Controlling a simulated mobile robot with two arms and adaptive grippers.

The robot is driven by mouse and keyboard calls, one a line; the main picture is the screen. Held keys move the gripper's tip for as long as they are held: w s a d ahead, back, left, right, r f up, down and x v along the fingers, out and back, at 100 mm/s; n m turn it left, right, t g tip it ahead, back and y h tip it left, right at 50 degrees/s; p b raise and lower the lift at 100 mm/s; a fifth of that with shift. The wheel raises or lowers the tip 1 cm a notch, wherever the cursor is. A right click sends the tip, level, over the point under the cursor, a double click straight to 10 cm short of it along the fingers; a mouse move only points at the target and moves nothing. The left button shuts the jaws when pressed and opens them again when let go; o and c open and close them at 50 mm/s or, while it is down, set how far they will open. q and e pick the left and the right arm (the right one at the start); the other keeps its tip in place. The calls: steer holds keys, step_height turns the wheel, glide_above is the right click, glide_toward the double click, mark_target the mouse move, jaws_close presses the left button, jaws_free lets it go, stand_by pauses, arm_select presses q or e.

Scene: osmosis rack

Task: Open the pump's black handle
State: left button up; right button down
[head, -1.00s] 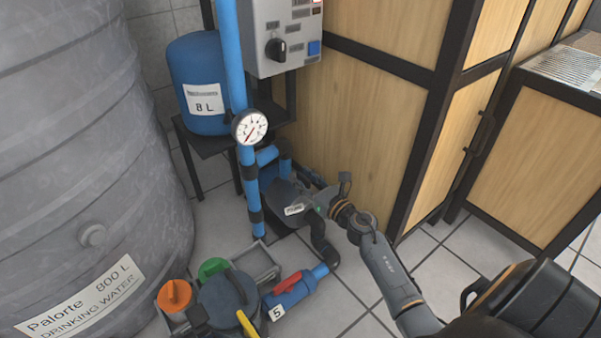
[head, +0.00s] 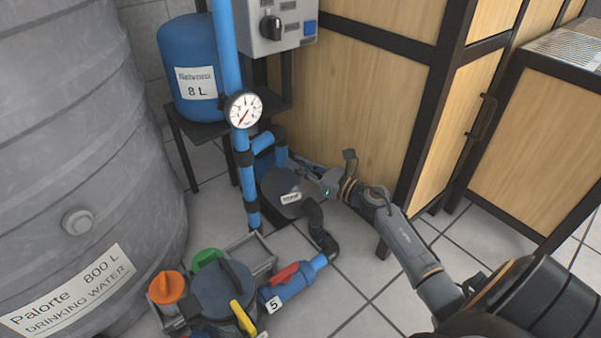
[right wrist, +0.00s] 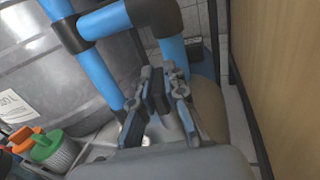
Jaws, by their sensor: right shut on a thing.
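The pump (head: 276,192) is a dark rounded body with a small white label, low on the floor beside the blue pipes. My right gripper (head: 311,169) reaches in from the right, just behind the pump's top. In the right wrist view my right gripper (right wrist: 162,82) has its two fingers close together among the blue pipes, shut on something. That thing is mostly hidden by the fingers; from its place at the pump it appears to be the black handle. How far the handle is turned cannot be seen. My left gripper is not in view.
A pressure gauge (head: 243,110) sits on the vertical blue pipe (head: 229,50). A blue 8 L vessel (head: 188,55) stands behind, a big grey tank (head: 75,160) at left. A filter unit (head: 222,290) with coloured caps is in front. A wooden cabinet (head: 370,100) stands close to my right arm.

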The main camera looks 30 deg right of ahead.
steer(key=c, duration=1.4)
jaws_free()
steer(key=v, duration=1.2)
steer(key=shift+d, duration=0.1)
steer(key=shift+w, duration=0.1)
